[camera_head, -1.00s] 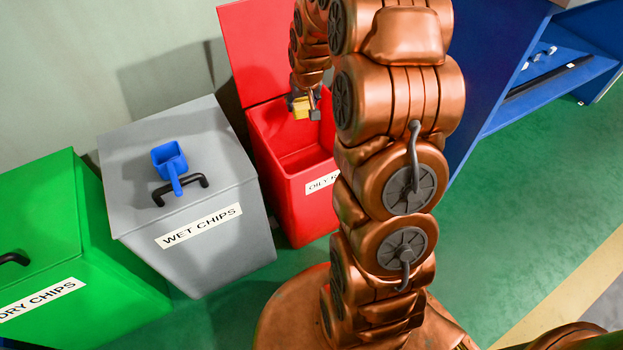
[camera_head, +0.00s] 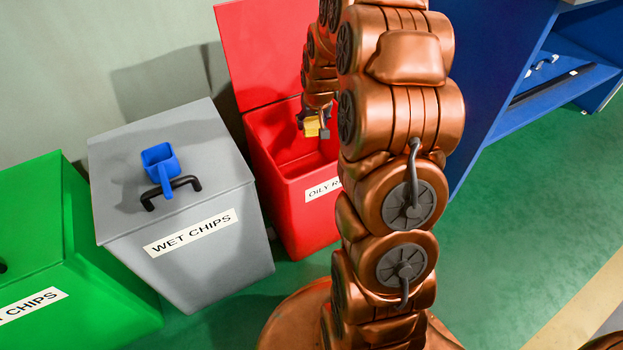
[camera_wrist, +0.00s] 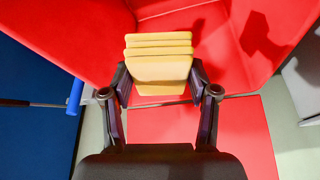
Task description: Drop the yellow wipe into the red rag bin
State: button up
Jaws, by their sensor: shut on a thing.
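The yellow wipe (camera_wrist: 158,62) is a folded, layered pad. My gripper (camera_wrist: 160,88) is shut on it, with a finger on each side in the wrist view. In the head view the wipe (camera_head: 311,126) shows small under my gripper (camera_head: 314,130), over the open mouth of the red rag bin (camera_head: 258,135). The bin's lid stands raised at the back, and its front label is partly hidden by my arm. In the wrist view the red bin (camera_wrist: 200,135) fills the space around and below the wipe. The exact height of the wipe over the bin is hard to tell.
A grey WET CHIPS bin (camera_head: 120,205) stands left of the red bin, with a blue scoop (camera_head: 160,164) on its lid. A green chips bin (camera_head: 30,220) is further left. A blue bench (camera_head: 500,60) stands at the right. Green floor (camera_head: 520,220) is clear at right.

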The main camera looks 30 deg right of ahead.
jog(key=shift+f, duration=0.75)
jog(key=o, duration=1.3)
jog(key=shift+r, duration=0.15)
jog(key=v, duration=1.1)
jog(key=shift+s+r, duration=0.2)
jog(key=shift+r, duration=0.15)
jog(key=shift+a+r, duration=0.1)
